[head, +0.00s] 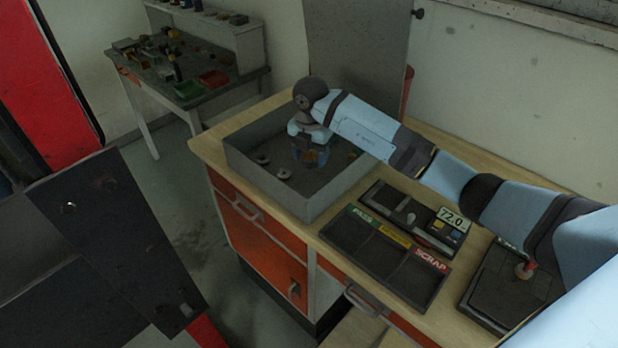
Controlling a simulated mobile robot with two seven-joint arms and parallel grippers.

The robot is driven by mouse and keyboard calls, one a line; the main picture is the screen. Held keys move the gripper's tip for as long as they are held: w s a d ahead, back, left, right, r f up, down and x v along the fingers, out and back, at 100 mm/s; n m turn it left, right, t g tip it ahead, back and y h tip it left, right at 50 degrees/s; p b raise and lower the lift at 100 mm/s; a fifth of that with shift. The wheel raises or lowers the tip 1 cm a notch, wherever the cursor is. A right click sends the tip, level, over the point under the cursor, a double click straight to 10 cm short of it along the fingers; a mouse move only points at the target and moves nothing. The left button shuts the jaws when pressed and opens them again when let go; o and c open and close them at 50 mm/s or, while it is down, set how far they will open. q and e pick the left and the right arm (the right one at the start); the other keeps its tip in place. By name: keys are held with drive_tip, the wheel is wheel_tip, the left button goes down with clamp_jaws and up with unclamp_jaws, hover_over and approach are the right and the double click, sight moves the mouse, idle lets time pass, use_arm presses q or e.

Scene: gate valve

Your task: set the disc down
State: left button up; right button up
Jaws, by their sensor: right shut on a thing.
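My right gripper (311,157) points down into the grey open-topped bin (265,181) on the wooden bench. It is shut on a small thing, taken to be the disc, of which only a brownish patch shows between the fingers. I cannot tell whether it touches the bin floor. Two small pale ring-like parts, one (262,159) and another (284,174), lie on the bin floor left of the gripper. My left gripper is not in view.
A sorting tray (385,257) labelled PASS and SCRAP lies in front, its compartments looking empty. Behind it is a device (409,219) with a display reading 72.0. A dark fixture (510,285) stands at right. A cluttered side table (190,70) is at back left.

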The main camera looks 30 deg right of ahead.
hover_over(310, 191)
wheel_tip(310, 191, down, 6)
drive_tip(key=shift+w+r+p, duration=0.1)
drive_tip(key=shift+r+p, duration=0.05)
drive_tip(key=shift+p, duration=0.2)
wheel_tip(310, 191, down, 4)
drive_tip(key=shift+r+p, duration=0.15)
drive_tip(key=shift+p, duration=0.15)
drive_tip(key=shift+f, duration=0.4)
drive_tip(key=shift+d, duration=0.1)
drive_tip(key=shift+f, duration=0.15)
drive_tip(key=o, duration=1.1)
drive_tip(key=shift+o, duration=0.2)
